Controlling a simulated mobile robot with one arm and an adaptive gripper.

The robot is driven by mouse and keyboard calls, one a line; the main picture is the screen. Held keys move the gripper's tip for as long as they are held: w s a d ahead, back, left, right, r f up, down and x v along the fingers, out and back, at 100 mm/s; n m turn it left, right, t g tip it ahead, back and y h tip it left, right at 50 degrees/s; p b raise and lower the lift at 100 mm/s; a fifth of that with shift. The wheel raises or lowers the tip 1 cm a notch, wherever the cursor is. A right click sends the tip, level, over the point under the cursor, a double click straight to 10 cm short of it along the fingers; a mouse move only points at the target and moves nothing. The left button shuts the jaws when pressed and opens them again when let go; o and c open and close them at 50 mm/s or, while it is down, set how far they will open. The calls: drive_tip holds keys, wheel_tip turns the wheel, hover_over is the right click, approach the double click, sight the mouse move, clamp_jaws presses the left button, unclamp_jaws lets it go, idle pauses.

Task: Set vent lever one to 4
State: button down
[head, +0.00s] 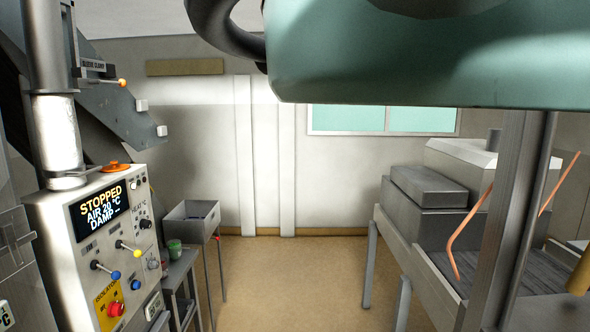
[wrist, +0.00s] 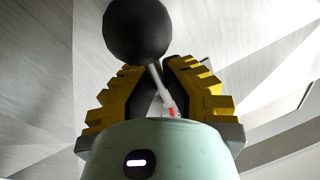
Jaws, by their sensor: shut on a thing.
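In the wrist view my gripper (wrist: 164,76) has its yellow-and-black fingers shut on a thin pale lever rod (wrist: 167,97). The rod has a red mark low down. A large dark ball knob (wrist: 139,30) tops the rod, just beyond the fingertips. I cannot read which lever this is, and no scale or number shows beside it. The rod's base is hidden behind the pale green gripper body. The gripper and this lever do not show in the head view.
The head view shows a control panel (head: 75,270) at left with yellow-knobbed (head: 134,253) and blue-knobbed (head: 115,275) levers and a display (head: 102,210) reading STOPPED. A metal bin (head: 190,220) stands beyond it. A conveyor-like machine (head: 430,260) stands at right. Floor between is clear.

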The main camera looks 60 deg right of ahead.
drive_tip(key=shift+s+a+r+m+t, duration=0.25)
drive_tip(key=shift+a+m, duration=0.2)
drive_tip(key=shift+m, duration=0.5)
drive_tip(key=shift+s+a+r+m+t, duration=0.25)
drive_tip(key=shift+a+m, duration=0.2)
drive_tip(key=shift+m, duration=0.45)
drive_tip(key=shift+s+a+r+m+t, duration=0.15)
drive_tip(key=shift+s+a+m, duration=0.25)
drive_tip(key=shift+m, duration=0.55)
drive_tip(key=shift+r, duration=0.1)
drive_tip(key=c, duration=1)
unclamp_jaws()
drive_tip(key=shift+h, duration=0.3)
drive_tip(key=shift+c, duration=0.2)
drive_tip(key=shift+d, duration=0.1)
drive_tip(key=v, duration=0.7)
